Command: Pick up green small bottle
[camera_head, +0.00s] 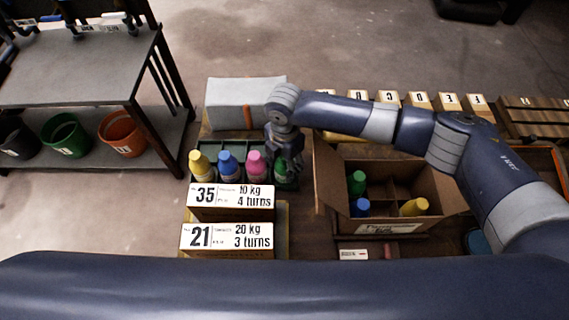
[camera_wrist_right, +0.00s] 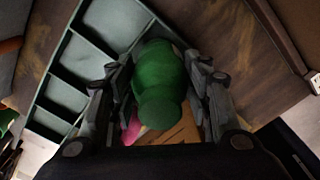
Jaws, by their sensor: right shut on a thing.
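The green small bottle (camera_head: 281,176) stands at the right end of a row of bottles in the head view, partly hidden by my right gripper (camera_head: 287,160). In the right wrist view the green bottle (camera_wrist_right: 160,85) lies between the two fingers of my right gripper (camera_wrist_right: 162,95), which are shut on it from both sides. Yellow (camera_head: 200,165), blue (camera_head: 228,165) and pink (camera_head: 256,164) capped bottles stand left of it. Whether the green bottle is lifted is hard to tell. My left gripper is not in view.
A cardboard box (camera_head: 334,181) with dividers holds green, blue and yellow bottles to the right. Signs reading 35 (camera_head: 231,197) and 21 (camera_head: 227,238) stand in front of the row. A grey box (camera_head: 246,92) is behind; a shelf (camera_head: 85,65) with buckets is at left.

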